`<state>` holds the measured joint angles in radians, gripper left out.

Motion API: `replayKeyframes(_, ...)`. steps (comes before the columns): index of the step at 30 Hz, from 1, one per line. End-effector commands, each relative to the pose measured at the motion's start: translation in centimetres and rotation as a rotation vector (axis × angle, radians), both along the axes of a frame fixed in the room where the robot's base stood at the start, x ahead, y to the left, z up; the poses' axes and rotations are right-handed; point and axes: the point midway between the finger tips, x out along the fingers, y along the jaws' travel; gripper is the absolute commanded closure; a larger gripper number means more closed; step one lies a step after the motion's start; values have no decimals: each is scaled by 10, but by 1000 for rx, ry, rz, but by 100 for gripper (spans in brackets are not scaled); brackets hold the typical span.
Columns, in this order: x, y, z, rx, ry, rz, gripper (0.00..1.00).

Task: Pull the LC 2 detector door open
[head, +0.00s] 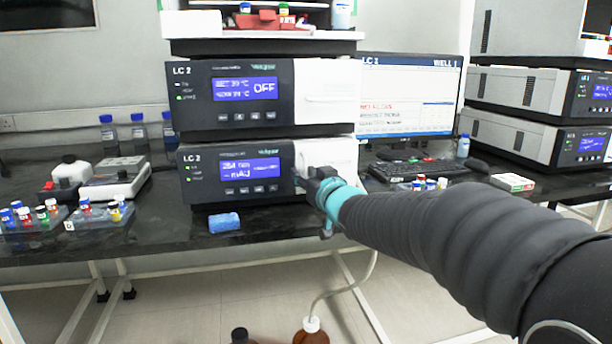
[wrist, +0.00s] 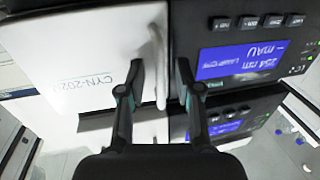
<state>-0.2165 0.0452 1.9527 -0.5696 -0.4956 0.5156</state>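The LC 2 detector (head: 237,177) is the lower unit of the middle stack, with a lit blue display. Its white door (head: 338,152) is on the right of its front, partly hidden by my gripper (head: 306,181). In the wrist view the door (wrist: 85,50) fills the left, marked with lettering that starts "CYN". A raised white handle (wrist: 158,60) runs along the door's edge beside the dark display panel. My gripper (wrist: 159,74) has its fingers apart, one on each side of the handle. I cannot tell whether they touch it. The door looks closed or nearly so.
Another LC 2 unit (head: 240,97), its display reading OFF, sits on top of the detector. A blue sponge-like block (head: 224,223) lies on the black bench before it. A keyboard (head: 420,167) and monitor (head: 412,95) stand to the right. Vial trays (head: 100,215) are at left.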

Motion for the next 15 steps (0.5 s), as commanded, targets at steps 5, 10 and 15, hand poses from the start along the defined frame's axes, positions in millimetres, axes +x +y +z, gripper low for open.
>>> replayKeyframes(5, 2, 1, 0, 0, 0, 0, 66)
replayKeyframes(10, 2, 1, 0, 0, 0, 0, 76)
replayKeyframes(15, 2, 1, 0, 0, 0, 0, 100)
